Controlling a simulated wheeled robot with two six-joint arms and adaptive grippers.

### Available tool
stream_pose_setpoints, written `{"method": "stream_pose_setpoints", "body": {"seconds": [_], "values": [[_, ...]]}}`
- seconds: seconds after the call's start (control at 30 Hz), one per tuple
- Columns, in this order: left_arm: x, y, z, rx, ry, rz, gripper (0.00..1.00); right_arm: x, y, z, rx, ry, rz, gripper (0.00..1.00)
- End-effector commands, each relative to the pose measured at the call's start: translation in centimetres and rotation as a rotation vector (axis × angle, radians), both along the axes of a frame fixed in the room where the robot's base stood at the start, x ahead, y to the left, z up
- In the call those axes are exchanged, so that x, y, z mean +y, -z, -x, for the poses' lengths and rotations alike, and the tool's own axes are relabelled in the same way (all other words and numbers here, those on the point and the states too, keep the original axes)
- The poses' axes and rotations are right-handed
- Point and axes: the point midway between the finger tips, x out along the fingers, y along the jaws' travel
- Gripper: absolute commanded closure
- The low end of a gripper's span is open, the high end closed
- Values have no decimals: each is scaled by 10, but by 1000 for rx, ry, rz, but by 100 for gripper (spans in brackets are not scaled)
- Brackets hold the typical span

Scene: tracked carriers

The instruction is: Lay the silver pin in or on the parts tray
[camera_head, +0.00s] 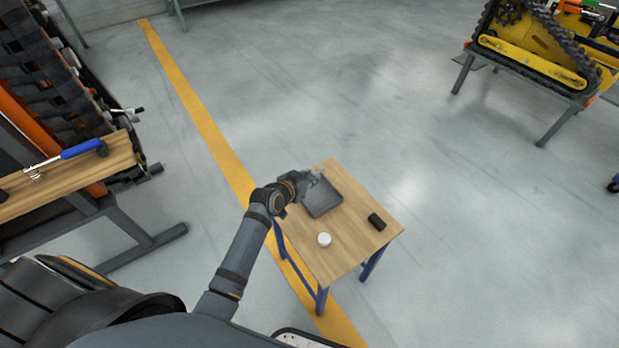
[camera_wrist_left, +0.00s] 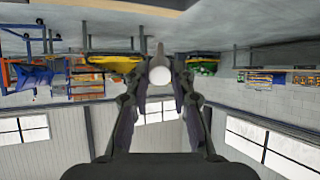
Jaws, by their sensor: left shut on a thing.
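The silver pin (camera_wrist_left: 159,72) shows end-on in the left wrist view, as a pale round end with a thin shaft behind it. My left gripper (camera_wrist_left: 158,66) is shut on it, with one finger on each side. In the head view my left gripper (camera_head: 316,177) is over the back left edge of the dark grey parts tray (camera_head: 325,202). The tray lies on a small wooden table. The pin cannot be made out in the head view, and I cannot tell whether it touches the tray. My right gripper is not in view.
The wooden table (camera_head: 345,250) also bears a white round thing (camera_head: 324,239) in front of the tray and a black block (camera_head: 376,222) to the right. A workbench (camera_head: 70,182) stands at left. A yellow tracked carrier (camera_head: 530,52) stands at back right. Open floor lies between.

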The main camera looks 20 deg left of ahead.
Motion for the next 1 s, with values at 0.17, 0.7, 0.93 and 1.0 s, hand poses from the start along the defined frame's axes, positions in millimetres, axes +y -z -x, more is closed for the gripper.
{"method": "stream_pose_setpoints", "body": {"seconds": [0.17,0.7,0.93,1.0], "values": [[1,-4,2,0,2,6,100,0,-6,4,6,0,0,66],[1,57,2,0,2,8,100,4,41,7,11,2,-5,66],[1,81,2,-1,3,8,100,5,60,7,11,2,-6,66],[1,85,2,-1,3,8,100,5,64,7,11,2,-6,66]]}}
